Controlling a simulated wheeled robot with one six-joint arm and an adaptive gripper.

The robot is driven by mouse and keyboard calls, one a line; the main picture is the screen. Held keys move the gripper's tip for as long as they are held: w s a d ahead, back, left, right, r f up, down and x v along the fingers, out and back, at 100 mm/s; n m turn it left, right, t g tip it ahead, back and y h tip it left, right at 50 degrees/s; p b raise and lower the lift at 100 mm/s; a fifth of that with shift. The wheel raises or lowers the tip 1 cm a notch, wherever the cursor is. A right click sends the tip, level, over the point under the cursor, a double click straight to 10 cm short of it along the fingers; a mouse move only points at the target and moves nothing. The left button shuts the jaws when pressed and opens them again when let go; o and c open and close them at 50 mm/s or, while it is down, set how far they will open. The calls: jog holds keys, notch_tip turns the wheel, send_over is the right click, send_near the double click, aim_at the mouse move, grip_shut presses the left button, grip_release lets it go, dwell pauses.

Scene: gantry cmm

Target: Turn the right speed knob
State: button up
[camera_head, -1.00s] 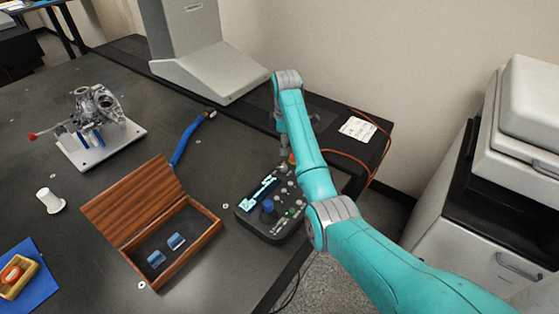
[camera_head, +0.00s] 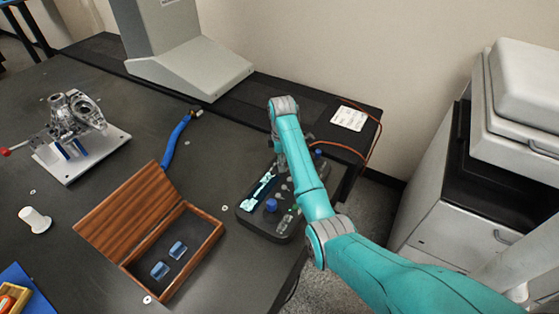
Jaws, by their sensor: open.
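The dark control box (camera_head: 252,222) sits at the table's right edge, with a lit display, small buttons and a blue knob (camera_head: 271,206) on its top. A second blue knob-like part (camera_head: 318,154) shows just beyond my forearm, at the box's far side. My teal arm reaches over the box and covers much of its right part.
An open wooden case (camera_head: 211,247) with glass pieces lies left of the box. A blue-sleeved tool (camera_head: 175,141) lies behind the case. A grey machine column (camera_head: 190,70) stands at the back. An orange cable (camera_head: 345,147) runs behind my arm. A white cabinet (camera_head: 450,205) stands at right.

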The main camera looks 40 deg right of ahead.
grip_shut()
jog(key=m, duration=0.4)
jog(key=shift+m, duration=0.3)
jog(key=m, duration=1)
jog(key=shift+m, duration=0.4)
jog(key=m, duration=0.4)
jog(key=shift+a, duration=0.1)
jog(key=shift+m, duration=0.3)
